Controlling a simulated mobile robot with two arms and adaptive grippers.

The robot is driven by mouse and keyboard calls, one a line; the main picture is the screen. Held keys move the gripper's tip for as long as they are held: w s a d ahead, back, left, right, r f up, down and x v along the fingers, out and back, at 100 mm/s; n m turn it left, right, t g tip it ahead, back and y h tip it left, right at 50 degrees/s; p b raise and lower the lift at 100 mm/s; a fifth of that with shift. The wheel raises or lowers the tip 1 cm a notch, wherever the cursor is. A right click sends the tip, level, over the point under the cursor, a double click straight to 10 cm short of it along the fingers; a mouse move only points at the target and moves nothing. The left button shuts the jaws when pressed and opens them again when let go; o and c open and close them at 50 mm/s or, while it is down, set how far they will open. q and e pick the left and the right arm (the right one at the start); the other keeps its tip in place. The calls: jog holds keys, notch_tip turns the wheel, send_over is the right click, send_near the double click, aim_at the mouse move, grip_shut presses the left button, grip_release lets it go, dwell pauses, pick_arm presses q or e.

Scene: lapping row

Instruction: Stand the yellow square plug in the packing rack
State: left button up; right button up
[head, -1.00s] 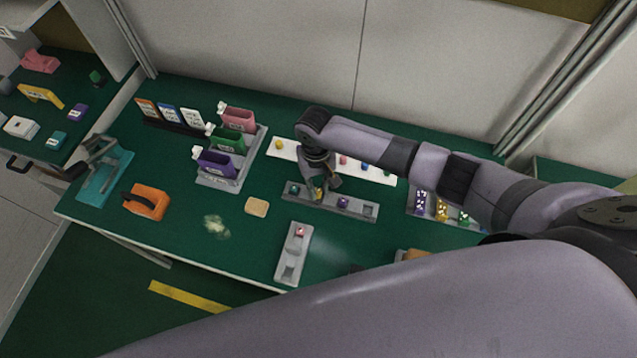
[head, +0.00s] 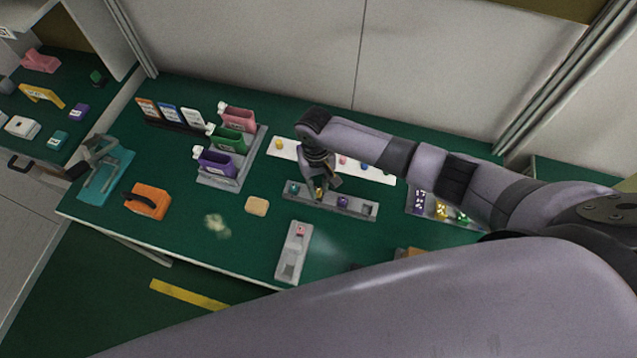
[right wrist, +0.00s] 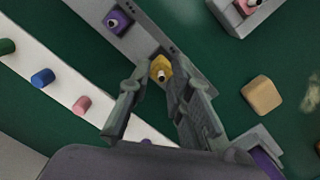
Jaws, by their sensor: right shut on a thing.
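The yellow square plug (head: 319,193) is between the fingers of my right gripper (head: 324,187), at a long grey rack (head: 358,207). It also shows in the right wrist view (right wrist: 161,67), with a pale pin on top, between the fingertips (right wrist: 157,80). My right gripper is shut on it. The plug's foot is hidden, so I cannot tell whether it is fully seated. In this rack a teal plug (head: 294,188) stands to the left and a purple plug (head: 342,202) to the right; the right-end slot looks empty. My left gripper is out of view.
A smaller grey rack (head: 288,271) with a pink plug (head: 300,230) stands in front. A white strip (head: 287,152) with several coloured plugs lies behind. Bottles in a grey holder (head: 221,183) and a tan block (head: 257,206) are to the left. Green table is free between them.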

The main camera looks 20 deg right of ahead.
dwell(0.4)
jog(key=shift+p, duration=0.4)
jog(key=shift+f+b, duration=0.7)
jog(key=shift+f, duration=0.4)
jog(key=o, duration=1)
jog(key=shift+c, duration=0.2)
jog(key=shift+r, duration=0.1)
notch_tip(320, 180, up, 12)
jog(key=w, duration=0.1)
jog(key=shift+w, duration=0.2)
jog(key=shift+f, duration=0.2)
